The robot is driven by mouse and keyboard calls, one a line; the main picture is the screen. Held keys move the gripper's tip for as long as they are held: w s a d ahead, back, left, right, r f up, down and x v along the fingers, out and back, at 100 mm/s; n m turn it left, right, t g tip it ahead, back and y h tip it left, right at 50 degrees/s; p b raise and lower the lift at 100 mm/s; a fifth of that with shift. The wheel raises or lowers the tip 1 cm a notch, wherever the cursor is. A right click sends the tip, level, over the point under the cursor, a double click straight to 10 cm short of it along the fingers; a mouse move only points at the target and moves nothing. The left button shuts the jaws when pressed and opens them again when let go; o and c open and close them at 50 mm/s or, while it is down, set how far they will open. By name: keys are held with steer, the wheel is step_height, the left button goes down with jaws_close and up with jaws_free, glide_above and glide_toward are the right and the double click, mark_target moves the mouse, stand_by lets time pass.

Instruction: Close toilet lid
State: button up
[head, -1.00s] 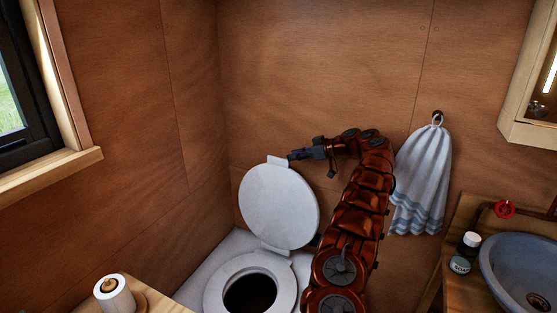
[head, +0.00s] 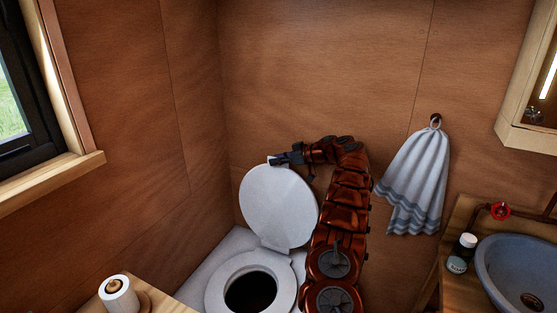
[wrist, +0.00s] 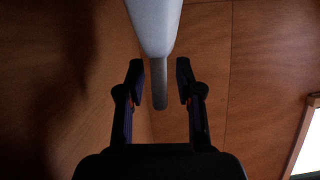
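The toilet lid (head: 277,205) is a white oval standing raised against the back of the toilet, with a small tab at its top edge. The toilet seat (head: 222,290) lies flat on the bowl, around a dark opening. My gripper (head: 277,159) is at the lid's top edge, coming from the right. In the wrist view, the lid (wrist: 155,25) is seen edge-on, and its narrow end reaches down between the two fingers of my gripper (wrist: 160,82). The fingers are apart, with a gap on each side of the lid's end.
A striped towel (head: 418,180) hangs on the wall right of my arm. A sink (head: 520,270) and a small bottle (head: 462,252) are at the right. A toilet paper roll (head: 118,295) stands on a wooden ledge at the lower left. Wooden walls enclose the corner.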

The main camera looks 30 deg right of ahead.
jaws_close()
stand_by(0.4)
steer(key=shift+a+b, duration=0.1)
steer(key=shift+b, duration=0.4)
